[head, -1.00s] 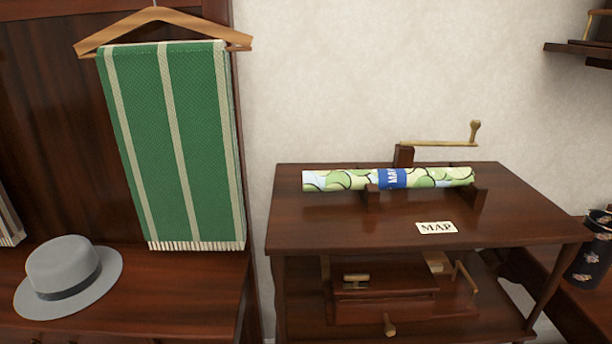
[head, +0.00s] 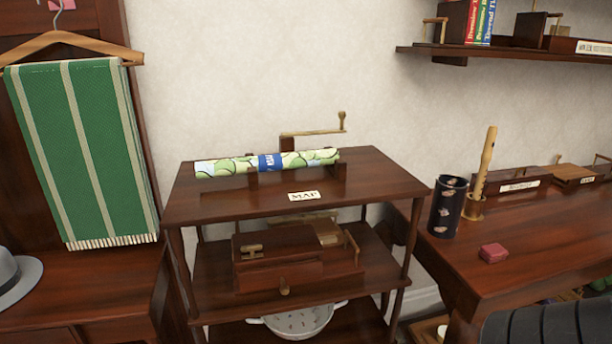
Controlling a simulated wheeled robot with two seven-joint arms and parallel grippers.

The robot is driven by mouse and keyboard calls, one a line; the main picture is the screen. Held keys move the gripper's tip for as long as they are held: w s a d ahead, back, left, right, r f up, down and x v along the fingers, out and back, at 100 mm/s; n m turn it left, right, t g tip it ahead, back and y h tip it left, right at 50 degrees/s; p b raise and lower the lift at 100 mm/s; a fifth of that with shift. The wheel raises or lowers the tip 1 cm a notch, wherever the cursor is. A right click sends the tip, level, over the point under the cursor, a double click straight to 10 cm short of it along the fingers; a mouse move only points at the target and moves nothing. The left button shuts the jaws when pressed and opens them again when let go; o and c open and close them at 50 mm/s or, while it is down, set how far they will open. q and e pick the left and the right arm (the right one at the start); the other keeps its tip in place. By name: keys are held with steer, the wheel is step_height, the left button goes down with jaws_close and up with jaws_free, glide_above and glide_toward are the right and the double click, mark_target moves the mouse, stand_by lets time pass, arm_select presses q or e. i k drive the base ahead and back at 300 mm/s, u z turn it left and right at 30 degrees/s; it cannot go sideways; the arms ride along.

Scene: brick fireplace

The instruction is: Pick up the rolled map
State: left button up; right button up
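The rolled map (head: 220,166) is a green, white and light-blue roll with a blue band around its middle. It lies sideways in a dark wooden cradle (head: 341,172) on the top shelf of a wooden stand (head: 385,186). A small "MAP" label (head: 304,196) lies in front of it. Neither of my grippers shows in the head view. A dark ribbed shape at the bottom right corner is cut off, and I cannot tell what it is.
A brass crank (head: 315,132) rises behind the map. A wooden box (head: 280,258) and a white colander (head: 298,322) sit on lower shelves. At right, a table (head: 560,232) holds a dark cup (head: 447,208) and a red box (head: 493,253). A green towel (head: 85,150) hangs at left.

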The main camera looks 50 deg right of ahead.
mark_target(279, 162)
steer(key=k, duration=0.3)
steer(key=z, duration=1.15)
